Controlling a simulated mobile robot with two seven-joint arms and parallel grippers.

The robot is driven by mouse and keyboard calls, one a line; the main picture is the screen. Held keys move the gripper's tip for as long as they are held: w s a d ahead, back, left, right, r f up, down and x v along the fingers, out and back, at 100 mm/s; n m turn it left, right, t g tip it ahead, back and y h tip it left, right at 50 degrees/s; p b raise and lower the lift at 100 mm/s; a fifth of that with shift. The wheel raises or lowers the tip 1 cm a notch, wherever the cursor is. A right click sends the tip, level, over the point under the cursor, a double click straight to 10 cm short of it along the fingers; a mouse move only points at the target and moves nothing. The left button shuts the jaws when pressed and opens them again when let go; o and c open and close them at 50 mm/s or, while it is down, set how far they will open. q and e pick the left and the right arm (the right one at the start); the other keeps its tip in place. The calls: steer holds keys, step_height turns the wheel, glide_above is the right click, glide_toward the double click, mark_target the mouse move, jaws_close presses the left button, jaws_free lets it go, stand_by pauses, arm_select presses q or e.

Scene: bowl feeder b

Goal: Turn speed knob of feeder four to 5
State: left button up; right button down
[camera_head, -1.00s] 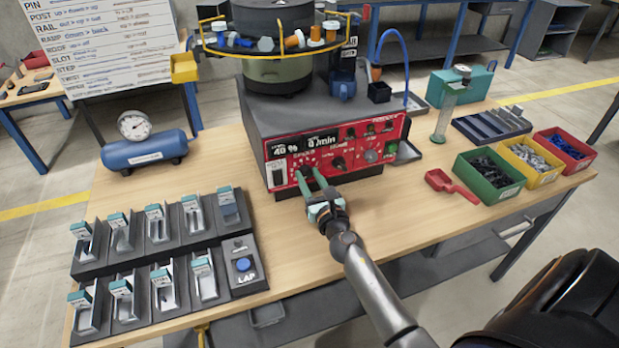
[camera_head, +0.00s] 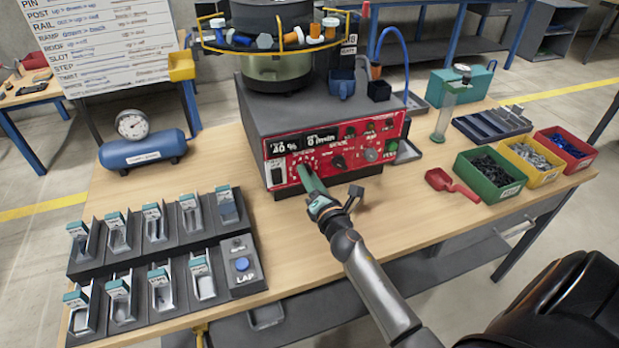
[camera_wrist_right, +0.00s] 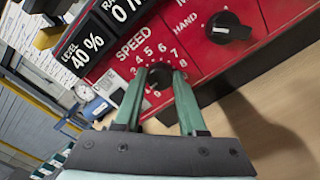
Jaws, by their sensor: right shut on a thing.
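The feeder's red control panel (camera_head: 350,148) faces me below the bowl (camera_head: 278,68). Its black speed knob (camera_wrist_right: 160,76) shows in the right wrist view under the word SPEED, with a dial of numbers around it, 3 to 8 readable. My right gripper (camera_wrist_right: 159,78) is shut on this knob, one finger on each side. I cannot tell which number the knob points to. In the head view my right gripper (camera_head: 306,172) reaches the panel's lower left and hides the knob. My left gripper is not in view.
The panel displays read 40 % and 0 /min. A second black knob marked HAND (camera_wrist_right: 228,27) sits beside the speed knob. A red scoop (camera_head: 450,185) and green bin (camera_head: 490,172) stand right, slotted fixtures (camera_head: 150,260) left.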

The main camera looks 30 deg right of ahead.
arm_select(q)
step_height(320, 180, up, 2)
steer(key=p, duration=0.2)
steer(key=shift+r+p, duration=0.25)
steer(key=shift+p, duration=0.05)
arm_select(e)
steer(key=m, duration=2)
steer(key=shift+f+m, duration=0.25)
steer(key=shift+m, duration=0.05)
steer(key=shift+c, duration=2.4)
jaws_free()
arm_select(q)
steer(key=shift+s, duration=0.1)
arm_select(e)
steer(key=shift+s, duration=0.1)
